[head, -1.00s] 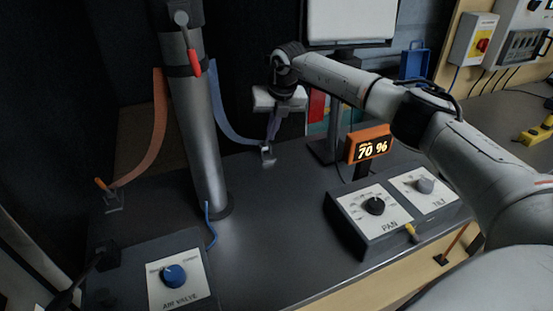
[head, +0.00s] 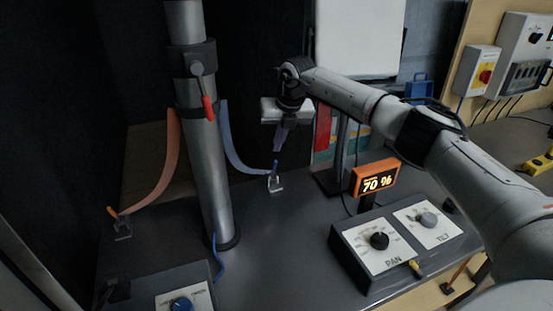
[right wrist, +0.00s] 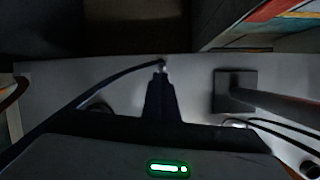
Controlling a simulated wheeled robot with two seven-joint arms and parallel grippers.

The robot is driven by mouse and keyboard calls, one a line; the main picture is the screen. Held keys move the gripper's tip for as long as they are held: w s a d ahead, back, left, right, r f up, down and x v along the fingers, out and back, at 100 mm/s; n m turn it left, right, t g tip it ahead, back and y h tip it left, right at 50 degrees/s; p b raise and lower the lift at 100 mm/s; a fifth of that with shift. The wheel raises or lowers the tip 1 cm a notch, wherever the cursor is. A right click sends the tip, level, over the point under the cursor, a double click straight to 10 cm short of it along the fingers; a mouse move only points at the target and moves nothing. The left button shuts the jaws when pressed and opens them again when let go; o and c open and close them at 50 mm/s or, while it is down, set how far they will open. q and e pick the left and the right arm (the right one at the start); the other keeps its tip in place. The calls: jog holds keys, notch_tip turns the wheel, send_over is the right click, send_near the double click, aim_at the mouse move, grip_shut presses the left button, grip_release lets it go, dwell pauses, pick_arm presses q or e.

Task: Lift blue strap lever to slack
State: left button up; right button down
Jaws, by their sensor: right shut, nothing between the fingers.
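The blue strap (head: 231,142) runs from the grey mast (head: 207,170) down to a metal buckle (head: 275,184) on the dark bench. A small blue lever (head: 276,167) stands roughly upright at the buckle. My right gripper (head: 279,149) points down just above the lever, shut and empty; a small gap seems to lie between them. In the right wrist view my shut fingers (right wrist: 160,80) point at the small buckle (right wrist: 163,63), partly hidden behind the tips, and the strap shows as a dark band (right wrist: 100,88). My left gripper is out of view.
An orange strap (head: 164,165) with its own buckle (head: 122,227) is left of the mast. A red-handled crank (head: 208,106) sits on the mast. The 70 % display (head: 375,178) and pan/tilt box (head: 360,265) stand right.

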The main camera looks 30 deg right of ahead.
notch_tip(320, 180, up, 4)
jog(key=shift+s+r, duration=0.1)
jog(key=shift+r, duration=0.15)
dwell(0.5)
